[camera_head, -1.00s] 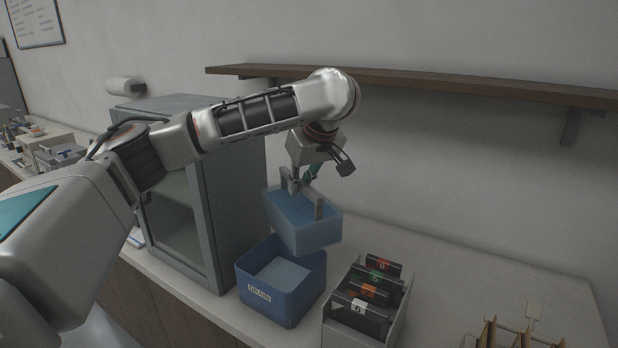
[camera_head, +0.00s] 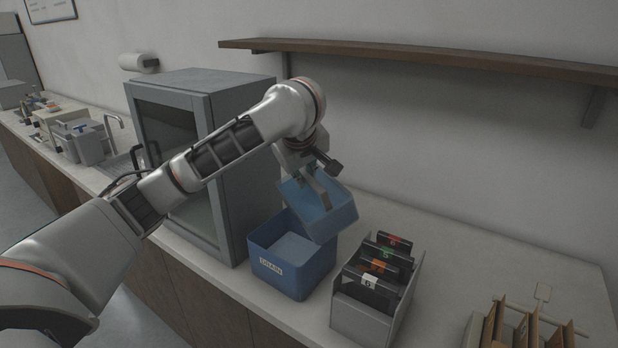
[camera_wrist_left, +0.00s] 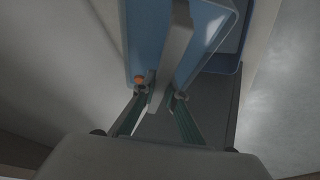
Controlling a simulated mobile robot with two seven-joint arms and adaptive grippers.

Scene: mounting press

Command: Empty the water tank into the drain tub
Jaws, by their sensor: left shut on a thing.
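The water tank (camera_head: 333,215) is a translucent blue box with a grey handle across its top. My left gripper (camera_head: 306,178) is shut on that handle and holds the tank tilted above the right part of the drain tub. The drain tub (camera_head: 283,270) is a darker blue open box with a DRAIN label, standing on the counter. In the left wrist view the gripper (camera_wrist_left: 160,95) closes around the grey handle, with the tank (camera_wrist_left: 145,35) beside it and the tub's rim (camera_wrist_left: 228,66) at the upper right. Whether water is flowing cannot be seen. My right gripper is not in view.
A grey cabinet (camera_head: 236,165) with a glass door stands left of the tub. A grey rack (camera_head: 365,318) with several dark labelled cartridges stands close on its right. A wooden shelf (camera_head: 420,62) runs along the wall above. Bare counter lies behind the rack.

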